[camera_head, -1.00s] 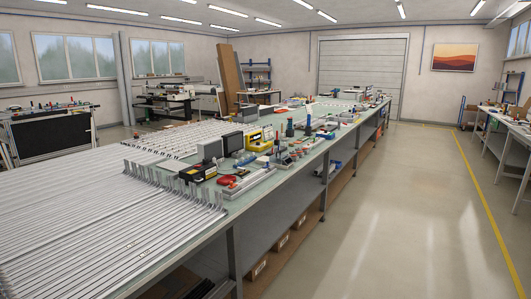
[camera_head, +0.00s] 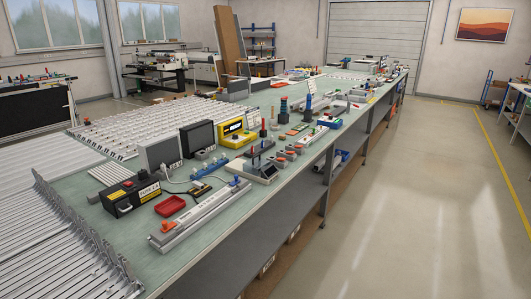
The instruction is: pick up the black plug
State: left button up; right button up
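I cannot pick out a black plug for certain. A small dark item (camera_head: 200,189) lies on the long green-topped workbench (camera_head: 150,245), beside a thin pale cable; it is too small to tell what it is. To its left stands a black box with a yellow label (camera_head: 130,197). Neither of my grippers is in view.
A red tray (camera_head: 170,205) and a long grey rail (camera_head: 205,217) lie near the bench's front edge. Metal profiles (camera_head: 40,225) cover the near left. The floor (camera_head: 410,220) on the right is clear.

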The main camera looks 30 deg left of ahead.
aim_at(143, 175)
jog(key=u, duration=0.05)
jog(key=i, duration=1.3)
jog(key=u, duration=0.9)
jog(key=i, duration=0.85)
jog(key=u, duration=1.15)
jog(key=i, duration=0.5)
jog(key=u, duration=0.35)
